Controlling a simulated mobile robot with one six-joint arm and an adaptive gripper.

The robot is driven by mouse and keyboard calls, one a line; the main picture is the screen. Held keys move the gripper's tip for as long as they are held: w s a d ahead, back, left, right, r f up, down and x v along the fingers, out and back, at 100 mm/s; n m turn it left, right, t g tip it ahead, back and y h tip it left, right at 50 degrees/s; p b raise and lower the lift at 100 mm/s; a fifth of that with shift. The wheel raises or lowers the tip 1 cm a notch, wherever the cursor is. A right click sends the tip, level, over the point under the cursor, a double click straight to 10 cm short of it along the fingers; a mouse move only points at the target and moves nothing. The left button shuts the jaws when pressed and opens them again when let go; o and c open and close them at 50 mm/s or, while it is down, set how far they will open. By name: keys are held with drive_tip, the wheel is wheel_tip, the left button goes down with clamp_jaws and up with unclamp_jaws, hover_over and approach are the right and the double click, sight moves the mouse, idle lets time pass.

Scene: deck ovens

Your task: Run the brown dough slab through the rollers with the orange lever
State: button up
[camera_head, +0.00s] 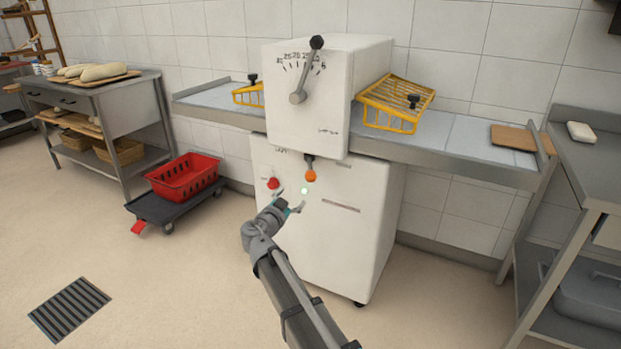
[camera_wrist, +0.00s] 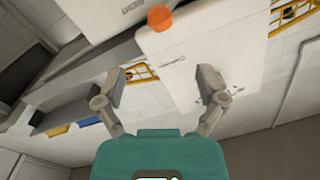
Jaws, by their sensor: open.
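The brown dough slab (camera_head: 513,137) lies flat at the right end of the right-hand table of the white machine (camera_head: 327,220). The orange lever (camera_head: 310,176) hangs on the machine's front, its dark stem above the orange knob. The knob (camera_wrist: 160,17) also shows at the top of the wrist view. My gripper (camera_head: 291,207) is in front of the machine, below and left of the lever. In the wrist view my gripper (camera_wrist: 162,84) is open, fingers spread and empty, apart from the knob. The rollers are hidden behind the housing and yellow guards (camera_head: 394,104).
A dial handle (camera_head: 307,70) is above. A red crate (camera_head: 184,177) on a dolly stands left. A steel bench (camera_head: 590,160) stands right. Open floor lies left of my arm.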

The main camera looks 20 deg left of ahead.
sight(308, 179)
drive_tip(key=w, duration=0.4)
drive_tip(key=w+d, duration=0.1)
drive_tip(key=w, duration=0.8)
drive_tip(key=shift+w+d, duration=0.2)
drive_tip(key=shift+d, duration=0.2)
clamp_jaws()
